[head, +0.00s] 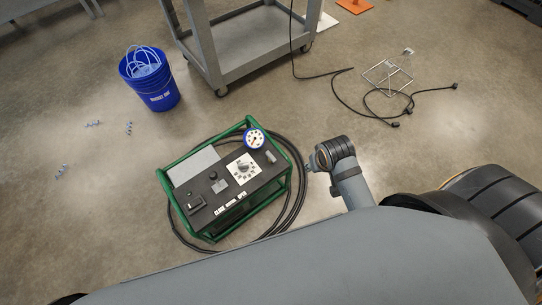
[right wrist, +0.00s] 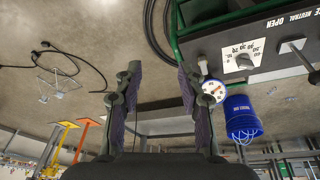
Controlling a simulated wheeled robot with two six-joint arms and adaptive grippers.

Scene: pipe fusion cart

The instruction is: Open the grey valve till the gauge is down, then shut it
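A green-framed pump unit (head: 163,178) stands on the floor with a black control panel. A blue-rimmed gauge (head: 254,138) is at its far corner; its needle is too small to read. The gauge also shows there (right wrist: 214,91). My right gripper (head: 312,161) is just right of the unit, apart from the valve. Its fingers (right wrist: 158,72) are spread with nothing between them. My left gripper is out of view.
The panel carries a white dial plate (head: 243,169) and a lever (head: 218,184). Black hoses (head: 302,180) loop around the unit. A blue bucket (head: 150,82) and a grey cart (head: 245,75) stand behind. A cable and wire stand (head: 388,77) lie at back right.

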